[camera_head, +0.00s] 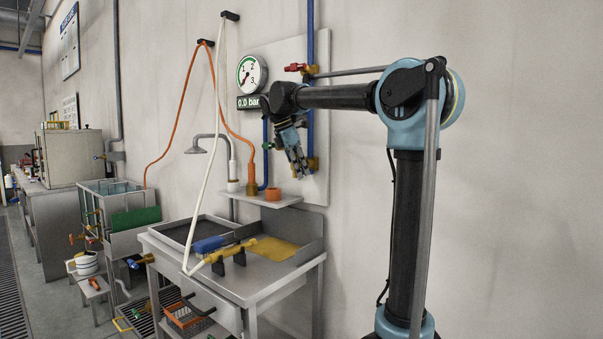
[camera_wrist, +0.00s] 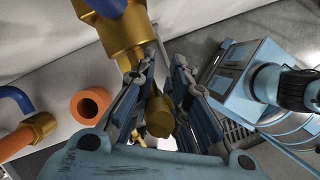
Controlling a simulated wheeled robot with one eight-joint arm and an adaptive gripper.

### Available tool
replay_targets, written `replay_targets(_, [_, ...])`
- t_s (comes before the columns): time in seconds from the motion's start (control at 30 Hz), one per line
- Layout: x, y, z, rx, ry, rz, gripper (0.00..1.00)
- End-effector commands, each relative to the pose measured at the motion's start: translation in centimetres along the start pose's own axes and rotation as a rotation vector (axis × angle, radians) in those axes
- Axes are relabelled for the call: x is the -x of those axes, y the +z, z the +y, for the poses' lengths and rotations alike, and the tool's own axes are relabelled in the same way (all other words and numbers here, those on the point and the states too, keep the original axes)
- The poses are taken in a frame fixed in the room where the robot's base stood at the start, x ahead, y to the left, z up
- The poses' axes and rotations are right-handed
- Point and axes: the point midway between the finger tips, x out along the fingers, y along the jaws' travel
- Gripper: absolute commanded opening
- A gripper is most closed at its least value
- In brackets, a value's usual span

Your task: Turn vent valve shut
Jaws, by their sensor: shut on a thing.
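The vent valve appears to be the brass fitting (camera_head: 313,163) at the lower end of the blue pipe on the wall panel. In the wrist view its brass body (camera_wrist: 120,38) fills the upper middle, with a smaller brass part (camera_wrist: 160,117) between the fingers. My gripper (camera_head: 301,168) points down at this fitting, and its fingers (camera_wrist: 167,68) straddle the brass part, shut on it. The valve's handle and its exact angle are mostly hidden by the fingers. A round gauge (camera_head: 252,76) hangs on the panel, and the display (camera_head: 249,102) below reads 0.0 bar.
A red-handled valve (camera_head: 297,67) sits higher on the pipe. A metal bench (camera_head: 255,284) with hoses stands beneath. The wall to the right is bare.

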Motion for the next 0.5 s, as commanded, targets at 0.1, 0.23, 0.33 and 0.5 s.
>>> replay_targets(0.1, [0.08,-0.09,0.04,-0.002,0.008,0.007,0.0])
replay_targets(0.23, [0.07,-0.1,0.05,-0.008,0.023,0.016,0.0])
replay_targets(0.33, [0.06,-0.12,0.04,-0.016,0.041,0.031,0.0])
replay_targets(0.5, [0.02,-0.17,0.07,-0.043,0.105,0.077,0.0])
